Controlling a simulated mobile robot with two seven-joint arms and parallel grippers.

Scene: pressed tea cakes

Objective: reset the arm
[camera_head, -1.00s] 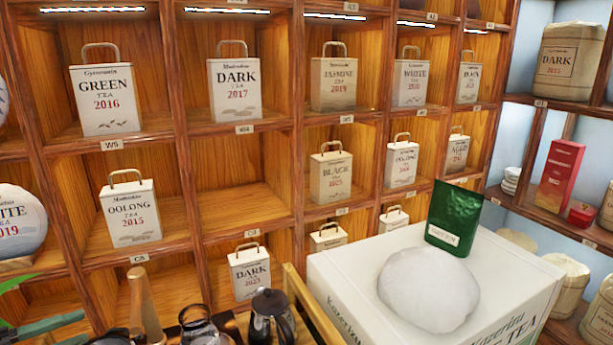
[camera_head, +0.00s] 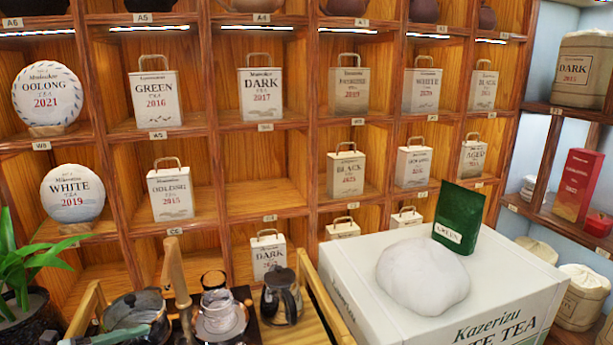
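Neither of my grippers and no part of my arms that I can make out shows in the head view. Whether either gripper is open, shut or holding something is hidden.
A large white tea box (camera_head: 440,300) at lower right bears a white wrapped lump (camera_head: 422,275) and a green packet (camera_head: 459,217). A wooden tray (camera_head: 325,305) with a dark pot (camera_head: 281,296) and glassware stands at bottom left. Shelves of tea boxes fill the back; one middle compartment (camera_head: 262,180) is empty.

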